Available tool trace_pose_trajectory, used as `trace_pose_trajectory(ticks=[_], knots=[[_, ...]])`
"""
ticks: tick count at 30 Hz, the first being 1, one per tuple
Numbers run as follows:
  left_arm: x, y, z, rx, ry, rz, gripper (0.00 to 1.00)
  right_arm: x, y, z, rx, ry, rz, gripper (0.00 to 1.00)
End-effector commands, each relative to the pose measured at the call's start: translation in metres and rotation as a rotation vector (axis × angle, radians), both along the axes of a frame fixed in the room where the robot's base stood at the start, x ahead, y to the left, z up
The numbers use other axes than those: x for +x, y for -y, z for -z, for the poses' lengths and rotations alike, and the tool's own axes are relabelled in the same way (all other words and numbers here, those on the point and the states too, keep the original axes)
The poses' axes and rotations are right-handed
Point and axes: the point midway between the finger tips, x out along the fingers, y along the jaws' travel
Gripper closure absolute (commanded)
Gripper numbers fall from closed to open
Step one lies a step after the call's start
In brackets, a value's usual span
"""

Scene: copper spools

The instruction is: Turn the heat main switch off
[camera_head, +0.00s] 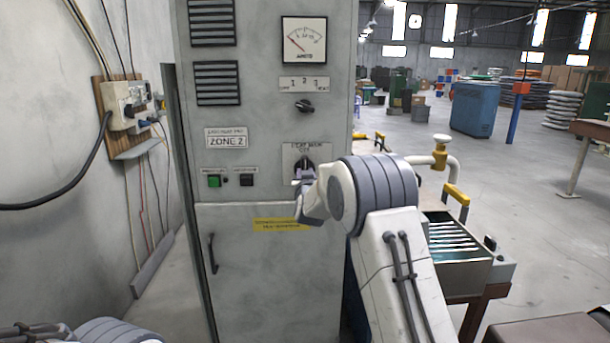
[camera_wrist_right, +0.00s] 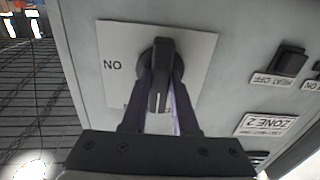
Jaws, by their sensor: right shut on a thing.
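The heat main switch is a black rotary knob (camera_wrist_right: 160,75) on a white plate (camera_head: 298,152) on the grey cabinet's front. In the head view, lettering that seems to read HEAT MAIN and OFF sits above the knob. The wrist view is upside down; there the knob's bar stands about vertical, a pale mark at its lower end, and ON is to its left. My right gripper (camera_head: 304,182) is at the knob, its fingers (camera_wrist_right: 160,105) shut on the bar from both sides. My left gripper is not in view; only part of that arm shows.
The cabinet (camera_head: 270,100) carries a smaller selector (camera_head: 304,106), an ammeter (camera_head: 304,41), and green (camera_head: 214,181) and black (camera_head: 246,180) buttons left of the switch. A door handle (camera_head: 213,254) projects below. Yellow-handled pipework (camera_head: 440,150) stands right of my arm.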

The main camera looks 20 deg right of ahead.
Motion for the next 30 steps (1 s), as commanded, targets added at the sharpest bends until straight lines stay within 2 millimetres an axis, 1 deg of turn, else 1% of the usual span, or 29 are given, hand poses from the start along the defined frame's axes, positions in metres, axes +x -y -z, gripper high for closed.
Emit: trace_pose_trajectory(ticks=[2,3,5,6,14,17,20,30], knots=[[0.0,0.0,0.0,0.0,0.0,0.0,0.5,0.0,0.0,0.001,-0.003,-0.004,-0.001,1.0],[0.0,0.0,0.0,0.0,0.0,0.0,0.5,0.0,0.0,0.001,-0.003,-0.004,-0.002,0.69],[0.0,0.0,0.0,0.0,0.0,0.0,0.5,0.0,0.0,0.001,-0.002,-0.004,-0.001,0.46],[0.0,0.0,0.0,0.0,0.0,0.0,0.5,0.0,0.0,0.001,-0.002,-0.003,-0.001,0.43],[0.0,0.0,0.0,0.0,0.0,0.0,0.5,0.0,0.0,0.001,-0.001,-0.001,-0.001,0.43],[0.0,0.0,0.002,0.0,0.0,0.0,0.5,-0.004,-0.001,0.001,0.0,0.0,-0.001,0.43],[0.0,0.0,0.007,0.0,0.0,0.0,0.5,-0.014,-0.004,0.001,0.0,0.0,-0.001,0.43],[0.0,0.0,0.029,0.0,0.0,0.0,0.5,-0.075,-0.022,0.002,-0.001,0.0,-0.002,0.43]])
